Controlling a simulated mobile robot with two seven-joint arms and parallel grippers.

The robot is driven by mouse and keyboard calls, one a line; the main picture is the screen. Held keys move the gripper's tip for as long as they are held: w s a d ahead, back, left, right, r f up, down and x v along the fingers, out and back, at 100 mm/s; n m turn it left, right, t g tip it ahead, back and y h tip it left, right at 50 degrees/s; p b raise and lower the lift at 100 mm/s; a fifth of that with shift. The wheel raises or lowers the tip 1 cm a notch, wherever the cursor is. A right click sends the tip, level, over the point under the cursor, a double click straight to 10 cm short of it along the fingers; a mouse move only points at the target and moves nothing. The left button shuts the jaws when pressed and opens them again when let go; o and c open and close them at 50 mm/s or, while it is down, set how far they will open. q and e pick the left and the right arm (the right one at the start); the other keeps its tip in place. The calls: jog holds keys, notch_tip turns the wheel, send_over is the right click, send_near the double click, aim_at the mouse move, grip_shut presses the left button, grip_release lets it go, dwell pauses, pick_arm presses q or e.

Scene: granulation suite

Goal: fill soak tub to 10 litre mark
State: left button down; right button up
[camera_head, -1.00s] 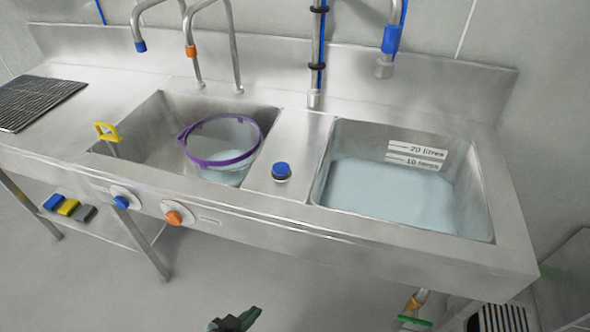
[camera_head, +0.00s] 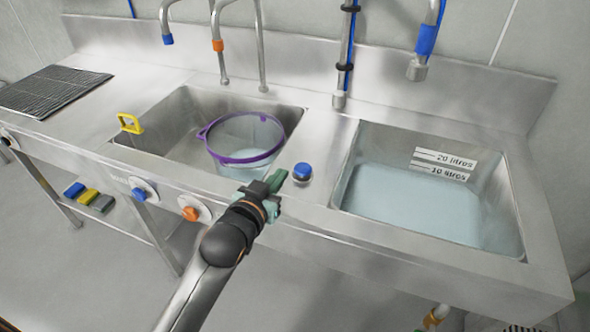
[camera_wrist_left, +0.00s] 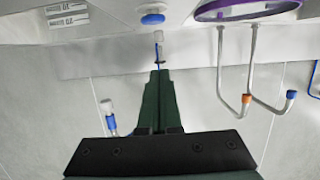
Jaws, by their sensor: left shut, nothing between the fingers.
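The soak tub (camera_head: 345,205) is the right basin, with pale blue water (camera_head: 420,208) in it. On its back wall are a 20 litres mark (camera_head: 443,158) and a 10 litres mark (camera_head: 441,172). The water's back edge lies close to the 10 litres mark; the exact level is hard to tell. A blue push button (camera_head: 302,170) stands on the deck left of the tub; it also shows in the left wrist view (camera_wrist_left: 152,19). My left gripper (camera_head: 278,179) is shut and empty, just left of the button in the head view; contact is not clear. My right gripper is out of view.
A spout with a blue collar (camera_head: 427,40) hangs behind the tub. The left basin (camera_head: 165,145) holds a clear purple-rimmed bucket (camera_head: 247,140) with liquid. Blue (camera_head: 141,190) and orange (camera_head: 193,212) knobs line the front. A yellow handle (camera_head: 130,123) stands at the left basin's edge.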

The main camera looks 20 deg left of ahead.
pick_arm(q)
send_over(303, 169)
jog(key=s+a, duration=0.1)
jog(key=s, duration=0.2)
notch_tip(303, 169, down, 2)
jog(key=shift+s+f, duration=0.15)
jog(key=shift+f, duration=0.05)
notch_tip(303, 169, down, 3)
jog(key=shift+f, duration=0.55)
